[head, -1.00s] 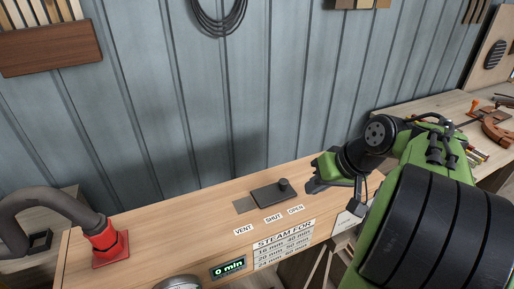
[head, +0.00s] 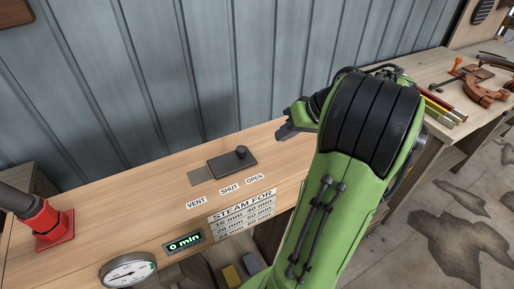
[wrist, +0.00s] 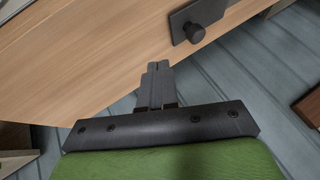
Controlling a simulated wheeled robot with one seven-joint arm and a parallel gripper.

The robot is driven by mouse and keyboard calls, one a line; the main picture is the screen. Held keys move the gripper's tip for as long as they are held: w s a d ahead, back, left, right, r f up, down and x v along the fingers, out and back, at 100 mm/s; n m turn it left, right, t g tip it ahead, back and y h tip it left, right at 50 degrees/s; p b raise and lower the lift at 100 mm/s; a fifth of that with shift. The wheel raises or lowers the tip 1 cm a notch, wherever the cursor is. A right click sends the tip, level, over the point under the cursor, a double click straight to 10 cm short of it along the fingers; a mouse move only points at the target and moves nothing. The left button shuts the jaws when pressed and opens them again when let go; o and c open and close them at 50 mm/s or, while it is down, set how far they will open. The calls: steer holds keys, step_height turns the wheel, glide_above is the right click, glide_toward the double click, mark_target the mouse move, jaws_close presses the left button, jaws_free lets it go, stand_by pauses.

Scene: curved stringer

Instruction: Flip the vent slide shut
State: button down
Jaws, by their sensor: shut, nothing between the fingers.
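The vent slide is a dark flat plate (head: 232,164) with a round black knob (head: 241,152) near its right end. It lies on the wooden bench top (head: 130,204), with a grey plate (head: 199,175) showing at its left. The knob is on the side of the OPEN label (head: 255,179); the SHUT label (head: 229,189) is left of that. My gripper (head: 284,132) is right of the knob and apart from it. In the wrist view the gripper (wrist: 157,72) has its fingers together and empty, with the knob (wrist: 194,33) beyond them to the upper right.
A red pipe fitting (head: 50,224) with a grey hose stands at the bench's left end. A dial gauge (head: 128,270) and a "0 min" display (head: 184,243) are on the front. The corrugated wall (head: 150,90) rises close behind the slide.

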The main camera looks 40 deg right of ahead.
steer(key=b+x, duration=0.2)
steer(key=x, duration=0.4)
steer(key=shift+f, duration=0.2)
steer(key=a, duration=0.1)
steer(key=w+a, duration=0.1)
steer(key=a, duration=0.1)
steer(key=shift+w+a+r, duration=0.2)
steer(key=shift+w+r, duration=0.15)
steer(key=shift+w, duration=0.05)
steer(key=shift+d, duration=0.1)
steer(key=b, duration=0.1)
glide_toward(220, 162)
steer(key=x, duration=0.4)
